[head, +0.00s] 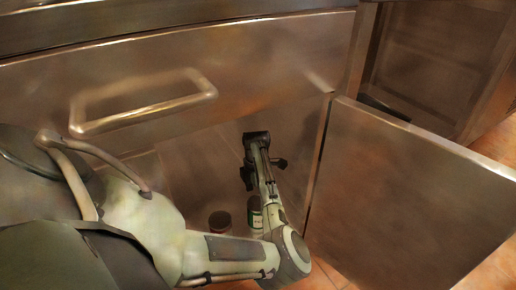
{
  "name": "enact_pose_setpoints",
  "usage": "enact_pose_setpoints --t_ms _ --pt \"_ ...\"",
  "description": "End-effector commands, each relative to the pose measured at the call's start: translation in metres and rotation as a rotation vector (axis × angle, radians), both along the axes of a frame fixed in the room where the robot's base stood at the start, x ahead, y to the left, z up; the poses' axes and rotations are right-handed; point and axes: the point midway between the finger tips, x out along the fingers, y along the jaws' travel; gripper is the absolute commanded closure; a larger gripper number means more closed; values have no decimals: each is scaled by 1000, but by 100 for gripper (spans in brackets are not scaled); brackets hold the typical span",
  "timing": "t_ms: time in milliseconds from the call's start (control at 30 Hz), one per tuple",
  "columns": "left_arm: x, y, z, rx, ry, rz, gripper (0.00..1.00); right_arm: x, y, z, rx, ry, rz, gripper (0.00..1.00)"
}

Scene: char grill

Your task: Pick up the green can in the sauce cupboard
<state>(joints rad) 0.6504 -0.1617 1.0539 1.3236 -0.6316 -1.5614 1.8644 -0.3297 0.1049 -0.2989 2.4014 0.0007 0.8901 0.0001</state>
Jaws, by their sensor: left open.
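A green can (255,216) with a pale label stands low inside the open sauce cupboard (190,165), partly hidden behind my left arm's last links. My left gripper (262,176) is inside the cupboard, above and a little beyond the can in the picture. It is open and appears to hold nothing. Its fingers are small and dark in this view. My right gripper is not in view.
A dark round-topped jar (220,220) stands just left of the can. The cupboard door (410,195) is swung open to the right. A drawer front with a metal handle (145,113) is above the opening. Tiled floor (325,276) shows below.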

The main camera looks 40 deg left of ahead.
Motion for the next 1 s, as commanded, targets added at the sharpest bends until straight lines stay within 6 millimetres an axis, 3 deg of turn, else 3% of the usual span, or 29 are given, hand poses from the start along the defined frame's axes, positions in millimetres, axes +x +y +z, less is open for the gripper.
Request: enact_pose_setpoints --t_ms 233,567,1000 --pt "-1 -6 -39 0 0 -2 14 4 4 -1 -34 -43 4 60" --pt "0 -6 -46 -1 -2 -1 14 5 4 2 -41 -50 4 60" --pt "0 -7 -46 -1 -2 -1 66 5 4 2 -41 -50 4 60"
